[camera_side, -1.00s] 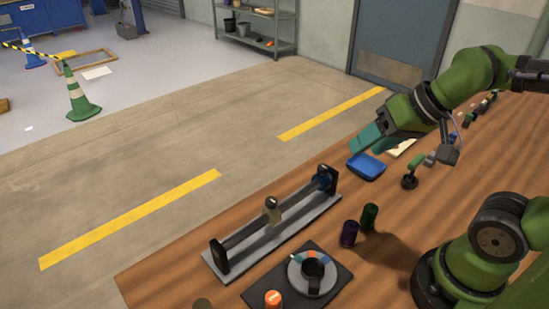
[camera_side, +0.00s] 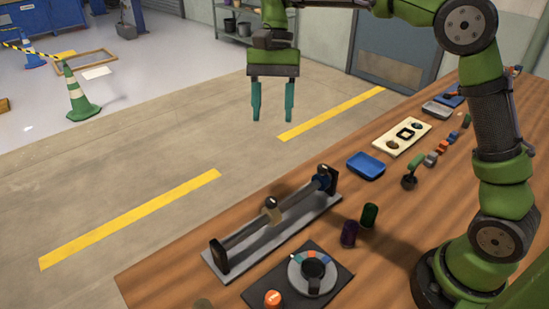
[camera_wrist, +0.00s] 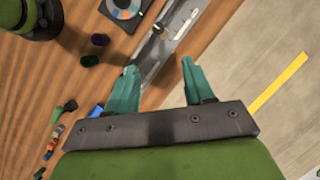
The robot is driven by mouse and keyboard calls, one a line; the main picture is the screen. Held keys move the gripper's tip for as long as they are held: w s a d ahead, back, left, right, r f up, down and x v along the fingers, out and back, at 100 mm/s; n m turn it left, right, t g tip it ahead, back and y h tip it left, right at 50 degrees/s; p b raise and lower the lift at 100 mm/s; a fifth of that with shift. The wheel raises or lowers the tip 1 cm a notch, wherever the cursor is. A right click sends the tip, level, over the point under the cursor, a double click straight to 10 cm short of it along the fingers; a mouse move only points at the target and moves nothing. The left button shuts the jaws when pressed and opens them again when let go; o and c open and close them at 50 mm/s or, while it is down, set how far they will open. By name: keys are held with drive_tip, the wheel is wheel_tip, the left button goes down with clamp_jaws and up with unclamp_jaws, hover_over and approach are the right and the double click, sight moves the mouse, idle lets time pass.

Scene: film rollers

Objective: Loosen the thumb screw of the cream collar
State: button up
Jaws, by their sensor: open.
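The cream collar (camera_side: 273,215) sits on a dark bar (camera_side: 250,230) about midway between two black end posts, with a dark round knob, which looks like its thumb screw (camera_side: 271,202), on top. In the wrist view the collar (camera_wrist: 156,28) is small, beyond the fingers near the top.
A dial on a black plate (camera_side: 330,297) with an orange-capped button (camera_side: 273,299) stands in front of the rail. Purple (camera_side: 349,233) and green (camera_side: 369,215) cylinders stand to the right.

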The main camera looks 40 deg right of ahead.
sight(271, 199)
drive_tip(key=x, duration=1.7)
drive_tip(key=shift+s+r, duration=0.1)
drive_tip(key=shift+s, duration=0.2)
clamp_jaws()
